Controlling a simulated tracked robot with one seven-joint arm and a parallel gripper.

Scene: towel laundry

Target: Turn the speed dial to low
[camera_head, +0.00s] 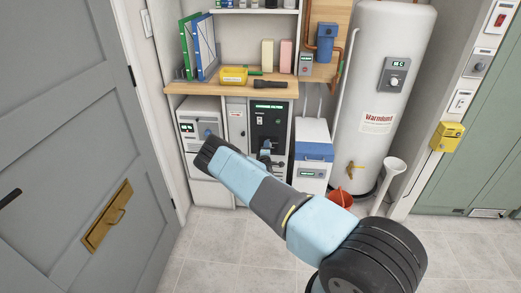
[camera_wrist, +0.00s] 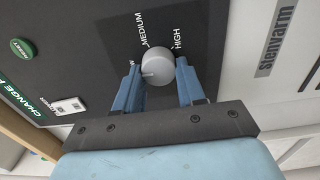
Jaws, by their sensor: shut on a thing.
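The speed dial (camera_wrist: 157,70) is a round grey knob on a dark panel (camera_wrist: 95,45) in the wrist view. MEDIUM and HIGH are printed around it. Another label is mostly hidden behind the left finger; only its end shows. A faint mark on the knob's face points to the lower left, towards that label. My gripper (camera_wrist: 158,82) is shut on the dial, one blue finger on each side. In the head view my gripper (camera_head: 265,155) is at the black front of a cabinet unit (camera_head: 270,117), and the dial is hidden there.
In the wrist view a green RESET button (camera_wrist: 22,47) and a white tag (camera_wrist: 68,107) sit left of the dial. A wooden shelf (camera_head: 225,89) runs above the unit.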

